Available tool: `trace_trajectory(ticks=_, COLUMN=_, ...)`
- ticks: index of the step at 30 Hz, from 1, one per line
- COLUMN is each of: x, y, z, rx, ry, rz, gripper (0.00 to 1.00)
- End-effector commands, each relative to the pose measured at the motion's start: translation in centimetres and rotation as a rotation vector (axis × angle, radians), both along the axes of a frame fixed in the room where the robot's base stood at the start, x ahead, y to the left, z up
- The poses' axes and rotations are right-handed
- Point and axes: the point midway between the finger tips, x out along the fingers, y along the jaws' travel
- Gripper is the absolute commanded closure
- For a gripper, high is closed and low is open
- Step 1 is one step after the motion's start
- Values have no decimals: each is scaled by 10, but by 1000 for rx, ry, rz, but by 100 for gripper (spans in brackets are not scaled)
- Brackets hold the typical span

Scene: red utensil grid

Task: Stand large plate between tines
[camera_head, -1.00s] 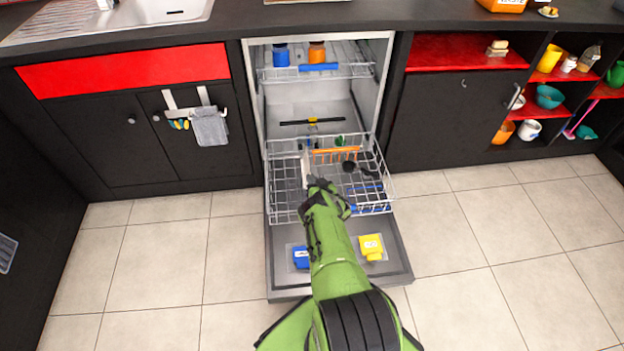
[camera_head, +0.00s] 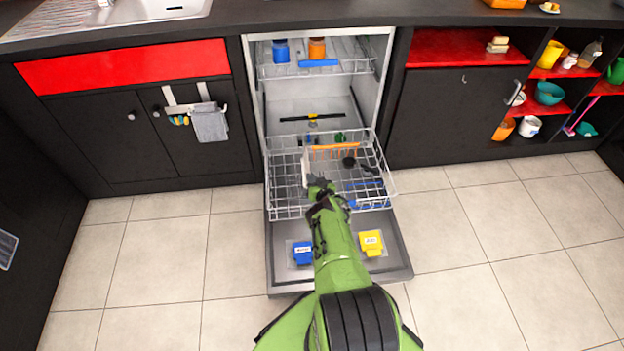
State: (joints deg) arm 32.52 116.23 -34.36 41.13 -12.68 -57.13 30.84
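The lower dishwasher rack (camera_head: 283,200) is pulled out over the open door. A thin, pale upright shape (camera_head: 305,168), which looks like the large plate seen edge-on, stands in the rack left of its middle. A row of orange tines (camera_head: 335,148) is to its right. My gripper (camera_head: 318,181) is over the rack, just below and right of the pale shape in the picture. Its fingers are small and dark, and I cannot tell whether they touch the plate or are open or shut. My green forearm hides part of the rack's front.
The open door (camera_head: 285,274) carries a blue block (camera_head: 302,254) and a yellow block (camera_head: 370,243). The upper rack (camera_head: 345,71) holds a blue and an orange item. Dark cabinets flank the dishwasher. Tiled floor on both sides is clear.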

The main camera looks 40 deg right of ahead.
Motion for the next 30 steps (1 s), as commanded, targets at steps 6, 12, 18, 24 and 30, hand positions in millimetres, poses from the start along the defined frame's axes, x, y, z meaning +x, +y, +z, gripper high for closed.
trace_trajectory(ticks=6, x=-1, y=0, z=-1, rx=0, ry=2, rz=-1, gripper=74)
trace_trajectory(ticks=12, x=-1, y=0, z=-1, rx=1, ry=3, rz=0, gripper=67)
trace_trajectory(ticks=18, x=-7, y=2, z=0, rx=3, ry=9, rz=-1, gripper=67)
trace_trajectory(ticks=24, x=-43, y=13, z=17, rx=5, ry=11, rz=-2, gripper=67)
trace_trajectory(ticks=30, x=-94, y=29, z=29, rx=2, ry=11, rz=-2, gripper=67)
